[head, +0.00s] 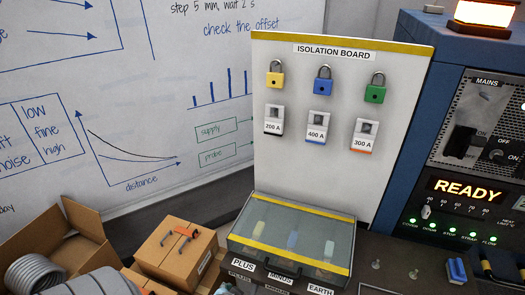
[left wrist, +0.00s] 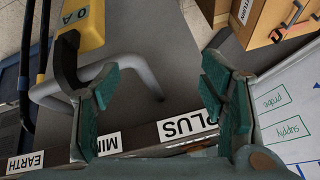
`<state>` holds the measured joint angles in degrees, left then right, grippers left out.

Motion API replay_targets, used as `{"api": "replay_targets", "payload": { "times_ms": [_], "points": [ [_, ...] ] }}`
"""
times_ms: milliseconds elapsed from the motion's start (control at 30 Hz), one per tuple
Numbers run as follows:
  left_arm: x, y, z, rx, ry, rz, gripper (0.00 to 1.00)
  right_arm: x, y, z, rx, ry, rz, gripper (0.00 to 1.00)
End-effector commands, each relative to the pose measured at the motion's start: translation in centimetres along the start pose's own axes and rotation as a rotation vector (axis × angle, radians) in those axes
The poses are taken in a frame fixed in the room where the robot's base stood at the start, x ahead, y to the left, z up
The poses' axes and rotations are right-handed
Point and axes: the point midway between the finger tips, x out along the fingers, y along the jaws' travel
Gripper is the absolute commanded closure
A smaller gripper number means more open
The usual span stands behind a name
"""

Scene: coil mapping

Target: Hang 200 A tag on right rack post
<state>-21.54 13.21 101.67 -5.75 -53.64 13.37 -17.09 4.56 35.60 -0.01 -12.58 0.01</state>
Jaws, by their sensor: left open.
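The 200 A tag (head: 273,120) hangs on the isolation board (head: 340,175), left of the 400 A tag (head: 318,124) and the 300 A tag (head: 364,135). My left gripper (left wrist: 155,95) is open and empty in the left wrist view, its teal pads wide apart above the dark bench edge. A yellow piece (left wrist: 82,28) with partial lettering "0 A" and a dark curved jaw lies beside its left finger. I cannot tell which post is the right rack post. My right gripper is in neither view.
A glass-lidded case (head: 290,240) stands below the board. The PLUS label (left wrist: 188,124) is on the bench edge. A grey curved tube (left wrist: 135,68) lies near the left finger. Cardboard boxes (head: 175,255) stand left, a control cabinet (head: 470,170) right.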

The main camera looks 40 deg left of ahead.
Motion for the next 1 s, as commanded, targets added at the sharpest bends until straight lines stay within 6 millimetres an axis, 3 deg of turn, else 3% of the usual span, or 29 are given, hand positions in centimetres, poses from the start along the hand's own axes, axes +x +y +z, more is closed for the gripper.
{"api": "replay_targets", "payload": {
  "times_ms": [33,67,100,200,300,400,500,567,733,1000],
  "points": [
    [-4.5,-1.1,-4.3,-0.016,0.059,-0.016,0.35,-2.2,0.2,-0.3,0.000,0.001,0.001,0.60],
    [-6.8,-1.8,-6.5,-0.030,0.097,-0.029,0.35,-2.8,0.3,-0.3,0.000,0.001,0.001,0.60],
    [-9.0,-3.3,-10.1,-0.063,0.180,-0.060,0.35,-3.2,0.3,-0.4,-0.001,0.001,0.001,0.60],
    [-12.5,-8.1,-20.2,-0.168,0.480,-0.136,0.35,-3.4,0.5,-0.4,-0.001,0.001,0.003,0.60],
    [-17.6,-11.1,-28.0,-0.242,0.743,-0.145,0.35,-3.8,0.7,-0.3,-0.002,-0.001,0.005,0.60],
    [-21.9,-12.6,-32.8,-0.281,0.923,-0.124,0.35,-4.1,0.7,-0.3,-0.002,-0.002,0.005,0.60],
    [-24.2,-13.2,-35.0,-0.298,1.015,-0.103,0.35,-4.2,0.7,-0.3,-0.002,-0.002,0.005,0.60],
    [-24.7,-13.3,-35.7,-0.303,1.037,-0.096,0.35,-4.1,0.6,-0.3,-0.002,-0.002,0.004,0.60],
    [-23.6,-13.7,-37.3,-0.306,1.041,-0.095,0.35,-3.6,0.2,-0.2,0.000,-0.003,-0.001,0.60],
    [-20.5,-15.0,-42.1,-0.308,1.039,-0.093,0.35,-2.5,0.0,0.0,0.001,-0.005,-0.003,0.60]
  ]
}}
